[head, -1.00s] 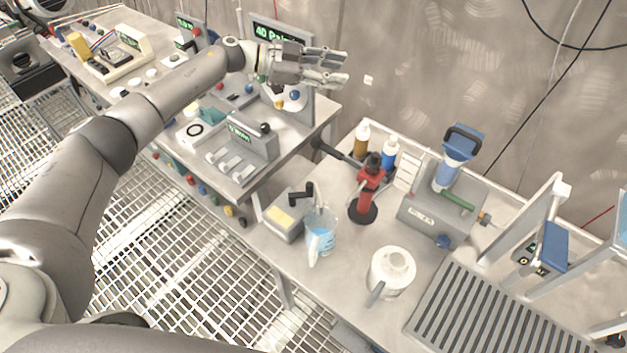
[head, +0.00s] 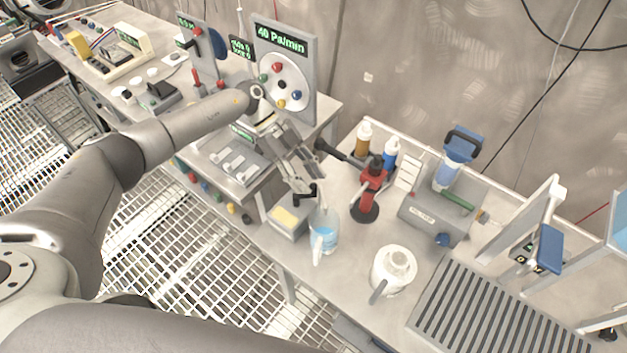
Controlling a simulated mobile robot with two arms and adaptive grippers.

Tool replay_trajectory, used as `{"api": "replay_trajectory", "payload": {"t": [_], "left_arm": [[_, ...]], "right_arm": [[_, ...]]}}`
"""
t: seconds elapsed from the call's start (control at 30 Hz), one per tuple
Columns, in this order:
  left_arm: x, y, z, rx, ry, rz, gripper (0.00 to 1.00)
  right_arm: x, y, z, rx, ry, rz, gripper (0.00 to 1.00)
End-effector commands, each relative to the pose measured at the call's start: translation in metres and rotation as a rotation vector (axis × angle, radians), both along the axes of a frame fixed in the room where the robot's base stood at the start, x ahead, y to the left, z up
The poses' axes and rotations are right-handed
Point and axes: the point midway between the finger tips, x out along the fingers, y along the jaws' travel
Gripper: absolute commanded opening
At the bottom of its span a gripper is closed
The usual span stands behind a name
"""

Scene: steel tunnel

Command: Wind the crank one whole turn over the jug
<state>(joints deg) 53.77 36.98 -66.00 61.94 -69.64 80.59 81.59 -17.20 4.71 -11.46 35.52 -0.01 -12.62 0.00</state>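The black crank (head: 308,192) sits on top of a small grey box (head: 287,220) with a yellow panel, near the left edge of the right-hand bench. The clear jug (head: 323,232), holding blue liquid, stands upright just in front and to the right of it, below the crank. My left gripper (head: 306,178) points down over the box, its fingers apart and empty, fingertips close to the crank. I cannot tell whether they touch it. My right gripper is not in view.
A red stand (head: 369,193) and bottles (head: 363,138) stand behind the jug. A dial panel (head: 285,70) rises behind my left arm.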

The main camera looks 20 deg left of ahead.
Motion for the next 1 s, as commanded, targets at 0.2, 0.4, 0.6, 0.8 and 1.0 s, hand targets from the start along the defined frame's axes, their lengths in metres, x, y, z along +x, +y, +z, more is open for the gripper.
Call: {"api": "replay_trajectory", "payload": {"t": [0.2, 0.4, 0.6, 0.8, 1.0], "left_arm": [[-0.007, -0.017, -0.017, -0.002, 0.001, -0.001, 0.39], [-0.007, -0.02, -0.022, -0.001, -0.002, 0.001, 0.39], [-0.007, -0.02, -0.022, -0.001, -0.001, 0.0, 0.34], [-0.007, -0.02, -0.021, -0.001, -0.002, 0.001, 0.08], [-0.007, -0.02, -0.021, -0.001, -0.002, 0.001, 0.0]], "right_arm": [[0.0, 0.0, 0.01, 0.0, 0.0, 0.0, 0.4], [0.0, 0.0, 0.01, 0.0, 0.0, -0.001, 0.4], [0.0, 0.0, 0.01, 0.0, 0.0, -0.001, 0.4], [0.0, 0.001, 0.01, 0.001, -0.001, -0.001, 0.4], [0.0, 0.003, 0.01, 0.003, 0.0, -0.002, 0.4]]}}
